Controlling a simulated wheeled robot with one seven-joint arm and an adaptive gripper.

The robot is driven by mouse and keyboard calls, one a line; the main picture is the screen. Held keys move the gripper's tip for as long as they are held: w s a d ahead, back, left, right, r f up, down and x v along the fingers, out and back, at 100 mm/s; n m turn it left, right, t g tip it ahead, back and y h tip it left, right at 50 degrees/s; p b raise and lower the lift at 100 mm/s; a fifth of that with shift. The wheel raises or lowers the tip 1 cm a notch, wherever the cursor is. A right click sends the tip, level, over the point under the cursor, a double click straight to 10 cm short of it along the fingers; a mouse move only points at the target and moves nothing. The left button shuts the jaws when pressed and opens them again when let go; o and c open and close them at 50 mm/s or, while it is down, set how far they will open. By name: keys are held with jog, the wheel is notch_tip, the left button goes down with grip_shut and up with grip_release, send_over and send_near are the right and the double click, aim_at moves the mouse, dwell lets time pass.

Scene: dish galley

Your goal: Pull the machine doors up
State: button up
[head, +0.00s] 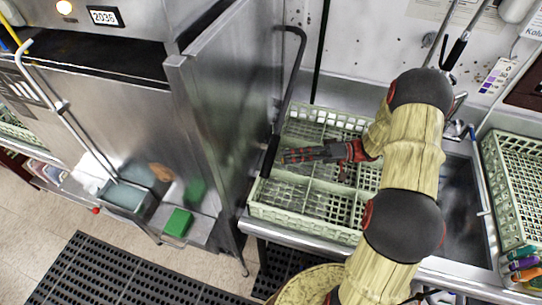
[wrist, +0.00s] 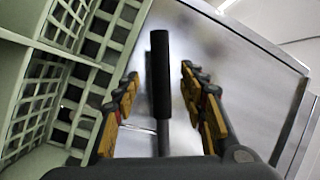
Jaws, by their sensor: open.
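The steel dish machine (head: 125,100) fills the left of the head view, with a tall flat side panel (head: 230,100) facing the racks. A bent dark handle bar (head: 297,70) comes down beside this panel and ends in a black grip (head: 270,157). My gripper (head: 287,156) is at the grip's right side, pointing left over the rack. In the wrist view the black grip (wrist: 160,95) stands between the two open fingers of my gripper (wrist: 160,72), with a gap visible on each side. Whether the fingers touch the grip lower down is hidden.
A pale green rack (head: 300,210) lies under my gripper, its wall (wrist: 75,70) close on the left in the wrist view. A sink (head: 463,205) and another rack (head: 515,170) are at right. A steel bar (head: 75,125) and green block (head: 178,222) are at left.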

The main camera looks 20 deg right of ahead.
aim_at(269, 161)
jog(key=a, duration=0.4)
jog(key=w+a, duration=0.1)
jog(key=a, duration=0.2)
jog(key=shift+w, duration=0.1)
jog(key=shift+c, duration=0.6)
grip_shut()
